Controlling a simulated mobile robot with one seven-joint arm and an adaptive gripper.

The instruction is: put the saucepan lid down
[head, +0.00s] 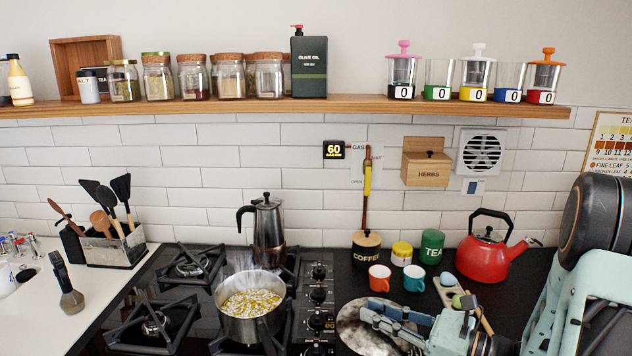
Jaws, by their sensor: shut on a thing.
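The saucepan (250,307) stands uncovered on a front burner of the hob, with bubbling yellowish food and steam in it. The saucepan lid (352,337) appears as a round, shiny, mottled disc low in the picture, right of the hob knobs. My gripper (377,315) reaches in from the right over the disc and is shut on the lid. The fingers hide its grip point, and the picture's lower edge cuts off part of the disc. I cannot tell whether the lid touches the counter.
A moka pot (268,232) stands on a back burner. Behind my gripper are an orange cup (379,278), a teal cup (414,278), a coffee jar (366,251) and a red kettle (486,250). A spoon rest (447,290) lies close to my gripper. Hob knobs (319,296) border the lid's left side.

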